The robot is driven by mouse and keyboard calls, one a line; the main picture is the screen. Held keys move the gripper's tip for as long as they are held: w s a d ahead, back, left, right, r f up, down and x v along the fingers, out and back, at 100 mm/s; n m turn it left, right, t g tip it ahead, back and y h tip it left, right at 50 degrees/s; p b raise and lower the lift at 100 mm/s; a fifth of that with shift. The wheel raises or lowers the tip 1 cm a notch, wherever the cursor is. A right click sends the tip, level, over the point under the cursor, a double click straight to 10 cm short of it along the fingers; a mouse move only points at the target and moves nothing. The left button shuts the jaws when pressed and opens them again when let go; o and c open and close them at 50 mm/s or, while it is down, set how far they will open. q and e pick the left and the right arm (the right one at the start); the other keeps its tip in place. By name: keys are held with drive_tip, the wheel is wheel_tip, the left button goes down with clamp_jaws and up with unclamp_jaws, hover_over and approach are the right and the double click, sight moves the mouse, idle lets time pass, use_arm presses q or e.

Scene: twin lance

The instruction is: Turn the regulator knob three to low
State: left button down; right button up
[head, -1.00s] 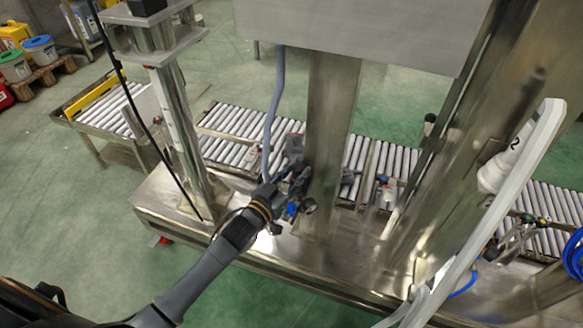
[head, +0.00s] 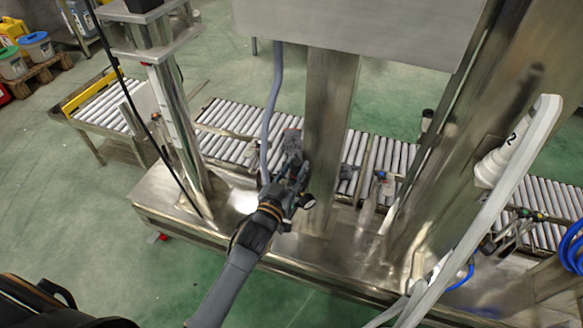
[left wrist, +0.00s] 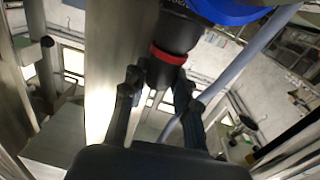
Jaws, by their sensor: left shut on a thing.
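My left gripper (head: 291,183) reaches to the front of the middle steel column (head: 328,140). In the left wrist view, its two dark fingers (left wrist: 158,88) are shut on the black regulator knob (left wrist: 161,73). The knob has a red ring above it and a blue regulator body (left wrist: 232,10) at the top edge. In the head view the knob is hidden by the gripper. A small round gauge (head: 306,201) shows just right of the gripper. Any marking on the knob cannot be read. My right gripper is not in view.
A grey hose (head: 269,120) hangs close to the left of the gripper. A roller conveyor (head: 222,116) runs behind the columns. A steel box (head: 345,25) overhangs above. A pale bent tube (head: 490,205) and a wide steel column stand at right. Green floor is free in front.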

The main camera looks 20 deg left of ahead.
use_arm(q)
drive_tip(key=shift+a+r, duration=0.15)
idle(0.8)
drive_tip(key=c, duration=1)
unclamp_jaws()
drive_tip(key=shift+w, duration=0.1)
drive_tip(key=shift+s, duration=0.35)
drive_tip(key=s+a, duration=0.1)
drive_tip(key=s, duration=1)
drive_tip(key=shift+s+a, duration=0.15)
drive_tip(key=shift+a, duration=0.05)
